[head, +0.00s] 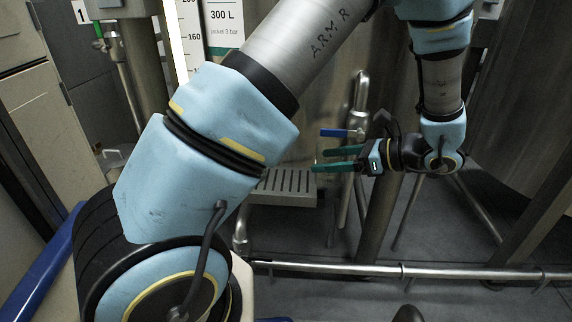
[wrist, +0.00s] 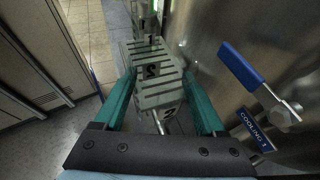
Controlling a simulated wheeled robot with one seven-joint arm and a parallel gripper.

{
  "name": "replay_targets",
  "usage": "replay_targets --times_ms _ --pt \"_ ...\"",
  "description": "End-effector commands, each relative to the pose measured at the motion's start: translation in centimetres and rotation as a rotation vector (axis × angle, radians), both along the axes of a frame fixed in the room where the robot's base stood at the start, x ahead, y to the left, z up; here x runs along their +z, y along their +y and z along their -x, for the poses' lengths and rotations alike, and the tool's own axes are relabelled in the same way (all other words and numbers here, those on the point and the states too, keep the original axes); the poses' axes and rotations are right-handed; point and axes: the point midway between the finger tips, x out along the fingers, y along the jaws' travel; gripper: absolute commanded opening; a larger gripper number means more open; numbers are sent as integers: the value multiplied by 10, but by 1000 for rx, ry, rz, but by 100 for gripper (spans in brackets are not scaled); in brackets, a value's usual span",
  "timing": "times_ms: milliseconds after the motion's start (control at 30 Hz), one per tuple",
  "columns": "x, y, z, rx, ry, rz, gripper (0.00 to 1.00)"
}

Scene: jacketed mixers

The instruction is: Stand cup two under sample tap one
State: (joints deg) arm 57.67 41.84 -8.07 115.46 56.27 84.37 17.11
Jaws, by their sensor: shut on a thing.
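My gripper (head: 318,159) is level, with its two green fingers a little apart, pointing left in the head view. In the wrist view the fingers (wrist: 159,85) hold what looks like a clear cup, cup two (wrist: 170,113), marked "2". The slats behind show through it, so its outline is hard to make out. I cannot pick it out in the head view. A green-handled fitting (head: 98,30) beside a "1" sign may be sample tap one. Its pipe runs down behind my arm.
The slatted tray (head: 283,199) lies lower left of my gripper; it appears ahead in the wrist view (wrist: 140,49). A blue valve handle (head: 333,132), beside a cooling label (wrist: 250,131), is close to the fingers. A steel rail (head: 345,268) runs low along the front. Lockers stand left.

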Motion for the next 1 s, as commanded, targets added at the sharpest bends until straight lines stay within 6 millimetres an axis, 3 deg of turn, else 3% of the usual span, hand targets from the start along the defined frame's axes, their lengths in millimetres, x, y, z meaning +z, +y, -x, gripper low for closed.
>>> replay_targets --times_ms 200,333,667,833,1000 --pt "-1 48 -30 4 1 0 18" --pt "-1 66 -42 2 1 0 18" --pt "-1 90 -57 3 0 -1 18" --pt "-32 88 -57 1 3 -2 18" --pt "-36 88 -57 -1 0 0 18"
